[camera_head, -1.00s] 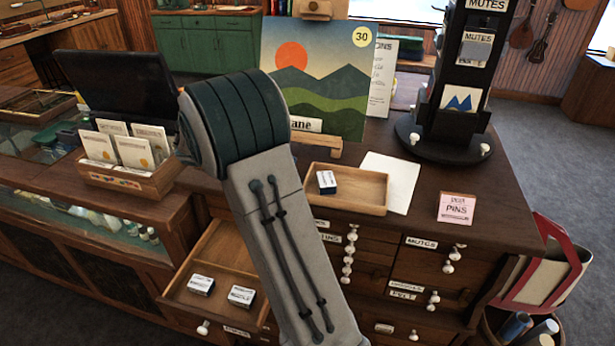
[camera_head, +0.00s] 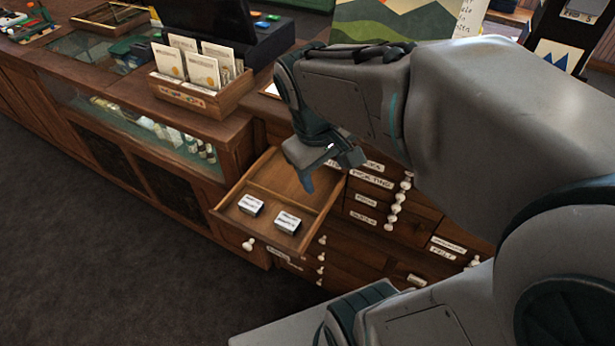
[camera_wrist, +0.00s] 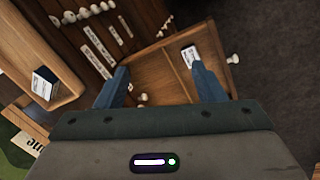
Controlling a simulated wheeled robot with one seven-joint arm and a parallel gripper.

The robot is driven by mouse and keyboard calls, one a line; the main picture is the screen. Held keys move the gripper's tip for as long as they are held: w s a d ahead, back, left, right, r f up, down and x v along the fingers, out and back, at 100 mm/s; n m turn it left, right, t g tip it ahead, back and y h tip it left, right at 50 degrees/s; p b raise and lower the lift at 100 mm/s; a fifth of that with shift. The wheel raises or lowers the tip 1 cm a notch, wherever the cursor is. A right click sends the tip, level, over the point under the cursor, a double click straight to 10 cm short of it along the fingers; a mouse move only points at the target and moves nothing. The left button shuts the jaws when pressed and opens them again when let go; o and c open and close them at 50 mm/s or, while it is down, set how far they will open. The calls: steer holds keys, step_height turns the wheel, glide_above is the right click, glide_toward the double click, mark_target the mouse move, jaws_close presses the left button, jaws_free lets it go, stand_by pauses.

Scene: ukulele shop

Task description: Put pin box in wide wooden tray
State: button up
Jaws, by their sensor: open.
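Two small white-and-dark boxes, a left one (camera_head: 251,205) and a right one (camera_head: 287,222), lie in the front part of the open drawer (camera_head: 318,205). My gripper (camera_head: 305,178) is open and empty above the back part of this drawer. In the wrist view my gripper (camera_wrist: 160,68) has its fingers apart over the drawer, and one box (camera_wrist: 189,55) shows beside the right finger, partly hidden. The wooden tray (camera_wrist: 62,62) is at the left of the wrist view with another small box (camera_wrist: 42,84) in it. My arm hides the tray in the head view.
A wooden card holder (camera_head: 205,98) and a dark screen (camera_head: 222,28) stand on the counter behind the drawer. A glass display case (camera_head: 130,115) is on the left. White drawer knobs (camera_head: 395,208) stick out on the right. The floor (camera_head: 90,260) at front left is clear.

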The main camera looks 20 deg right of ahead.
steer(key=s+a+m+t, duration=0.1)
steer(key=s+a+m+y, duration=0.1)
steer(key=s+a+m+t+y, duration=0.1)
steer(key=shift+s+a+f+t, duration=0.1)
steer(key=shift+a+f+t, duration=0.2)
steer(key=shift+a, duration=0.1)
stand_by(1.0)
